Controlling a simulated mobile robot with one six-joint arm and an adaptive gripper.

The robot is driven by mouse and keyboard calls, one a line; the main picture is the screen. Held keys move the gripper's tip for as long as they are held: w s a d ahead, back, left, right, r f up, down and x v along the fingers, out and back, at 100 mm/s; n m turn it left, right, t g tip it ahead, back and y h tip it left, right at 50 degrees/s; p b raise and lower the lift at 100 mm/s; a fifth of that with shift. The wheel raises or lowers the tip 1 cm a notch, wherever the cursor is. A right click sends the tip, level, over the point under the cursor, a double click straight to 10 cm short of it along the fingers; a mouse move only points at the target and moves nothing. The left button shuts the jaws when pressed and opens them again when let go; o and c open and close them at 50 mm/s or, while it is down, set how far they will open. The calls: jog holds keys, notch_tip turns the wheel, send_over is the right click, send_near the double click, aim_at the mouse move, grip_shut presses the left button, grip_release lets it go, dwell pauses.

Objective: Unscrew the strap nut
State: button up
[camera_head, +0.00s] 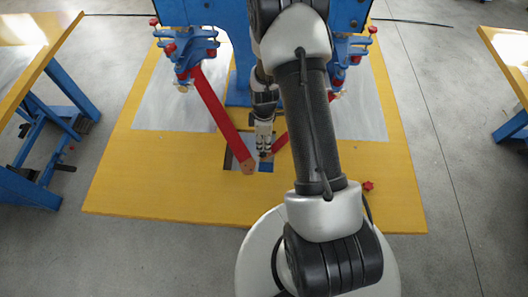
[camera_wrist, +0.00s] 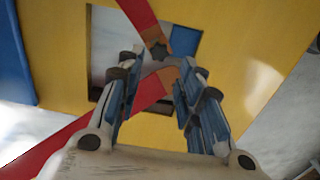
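A small dark star-shaped nut (camera_wrist: 158,51) sits on the brown end of a red strap (camera_wrist: 140,14) in the wrist view. I take it to be the strap nut; I cannot make it out in the head view. A second red strap (camera_wrist: 62,140) runs in from the lower left and passes under my fingers. My gripper (camera_wrist: 160,66) is open, its two fingers apart on either side of the nut's line. In the head view my gripper (camera_head: 264,154) points down between the strap ends.
A yellow table (camera_head: 130,170) has a square opening (camera_head: 230,160) beneath the strap ends. A blue frame with blue clamps (camera_head: 193,48) stands at the back. A red knob (camera_head: 368,185) lies on the table's right side. Other benches (camera_head: 30,50) stand to the sides.

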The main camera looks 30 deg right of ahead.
aim_at(263, 154)
notch_tip(263, 154, down, 9)
jog(key=shift+r+b, duration=0.2)
jog(key=shift+b, duration=0.65)
jog(key=shift+c, duration=0.3)
jog(key=c, duration=0.7)
jog(key=n+b, duration=0.1)
jog(key=n, duration=0.3)
jog(key=shift+w+n, duration=0.1)
jog(key=shift+n, duration=0.2)
jog(key=shift+c, duration=0.2)
jog(key=n+b, duration=0.1)
jog(key=n, duration=0.4)
jog(key=shift+n, duration=0.4)
jog(key=n+b, duration=0.1)
jog(key=n, duration=0.3)
jog(key=shift+w+a+n, duration=0.1)
jog(key=shift+n, duration=0.2)
jog(key=n, duration=0.4)
jog(key=shift+r+n, duration=0.1)
jog(key=shift+n, duration=0.2)
jog(key=o, duration=1)
jog(key=shift+w, duration=0.1)
jog(key=shift+c, duration=0.2)
